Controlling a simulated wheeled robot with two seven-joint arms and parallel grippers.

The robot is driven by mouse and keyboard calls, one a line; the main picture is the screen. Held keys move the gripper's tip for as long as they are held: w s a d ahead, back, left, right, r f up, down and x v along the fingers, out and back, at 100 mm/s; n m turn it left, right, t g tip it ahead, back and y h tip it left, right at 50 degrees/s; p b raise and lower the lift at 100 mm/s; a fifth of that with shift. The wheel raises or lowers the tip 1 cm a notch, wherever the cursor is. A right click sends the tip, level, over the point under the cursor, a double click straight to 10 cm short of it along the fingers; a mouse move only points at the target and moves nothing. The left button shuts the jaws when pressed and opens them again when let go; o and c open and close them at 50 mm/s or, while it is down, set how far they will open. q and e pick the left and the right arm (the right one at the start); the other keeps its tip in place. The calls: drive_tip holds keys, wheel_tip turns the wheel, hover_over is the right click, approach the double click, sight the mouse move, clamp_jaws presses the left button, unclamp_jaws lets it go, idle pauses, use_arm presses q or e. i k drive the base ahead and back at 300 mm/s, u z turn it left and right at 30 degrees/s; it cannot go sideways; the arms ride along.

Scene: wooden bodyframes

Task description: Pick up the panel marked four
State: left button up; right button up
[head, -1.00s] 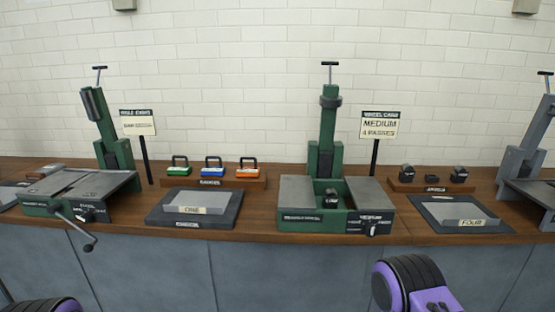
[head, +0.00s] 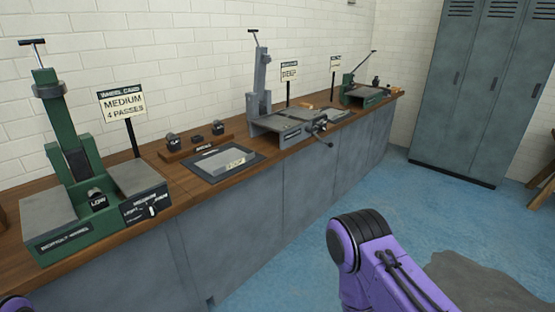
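The light grey panel (head: 217,160) lies on a dark mat (head: 198,173) on the wooden bench, left of the middle in the head view. Its small front label is blurred now; in the earlier frame it reads FOUR. Nothing touches the panel. My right arm shows as a purple link at the lower right, over the floor and well apart from the panel. A small bit of purple shows at the lower left corner. Neither gripper is in view.
A green machine (head: 92,205) stands left of the mat, with a MEDIUM 4 PASSES sign (head: 123,103). A rack of small black blocks (head: 194,142) sits behind the panel. A grey machine (head: 270,120) stands to the right. Blue floor (head: 290,235) is open before the bench.

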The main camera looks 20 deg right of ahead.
sight(219, 164)
drive_tip(key=z, duration=1.65)
drive_tip(key=i, duration=3.05)
drive_tip(key=u, duration=2.75)
